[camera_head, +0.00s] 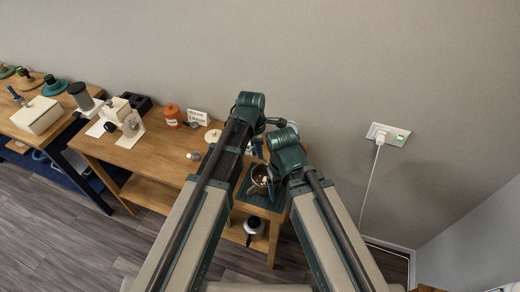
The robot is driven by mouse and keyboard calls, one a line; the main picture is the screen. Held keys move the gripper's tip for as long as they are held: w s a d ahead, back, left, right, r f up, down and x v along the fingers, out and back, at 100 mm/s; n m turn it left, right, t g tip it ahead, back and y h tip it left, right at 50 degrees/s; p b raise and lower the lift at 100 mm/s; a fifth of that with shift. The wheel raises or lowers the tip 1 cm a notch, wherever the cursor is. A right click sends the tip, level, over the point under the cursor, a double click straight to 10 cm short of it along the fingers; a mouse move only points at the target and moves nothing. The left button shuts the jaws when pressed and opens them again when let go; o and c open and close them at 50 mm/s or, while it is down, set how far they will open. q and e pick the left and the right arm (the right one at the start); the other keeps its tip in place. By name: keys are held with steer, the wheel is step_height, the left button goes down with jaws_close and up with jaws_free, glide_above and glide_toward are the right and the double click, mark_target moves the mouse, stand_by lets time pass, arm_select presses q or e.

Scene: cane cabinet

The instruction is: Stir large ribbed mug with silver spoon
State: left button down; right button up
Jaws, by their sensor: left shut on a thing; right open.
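A dark brown mug (259,174), likely the large ribbed mug, stands on the green mat (258,201) at the right end of the wooden table. Its ribs are too small to make out, and my arms partly cover it. My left gripper (258,149) is just above and behind the mug, shut on a thin thing that looks like the silver spoon; the spoon itself is mostly hidden. My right gripper (270,184) is open, low beside the mug's right side. Whether it touches the mug cannot be told.
The wooden table (160,157) also bears an orange canister (172,116), a white sign (198,117), a black box (137,102) and a white machine (129,128). A metal kettle (254,227) sits on the lower shelf. The wall is close behind.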

arm_select(q)
steer(key=shift+f, duration=0.1)
steer(key=shift+a+f+b, duration=0.25)
steer(key=shift+f+b, duration=0.1)
steer(key=shift+b, duration=0.05)
steer(key=a+f+b, duration=0.4)
steer(key=f+b, duration=0.1)
steer(key=d+f+b, duration=0.4)
steer(key=f+b, duration=0.3)
steer(key=shift+d, duration=0.3)
stand_by(0.4)
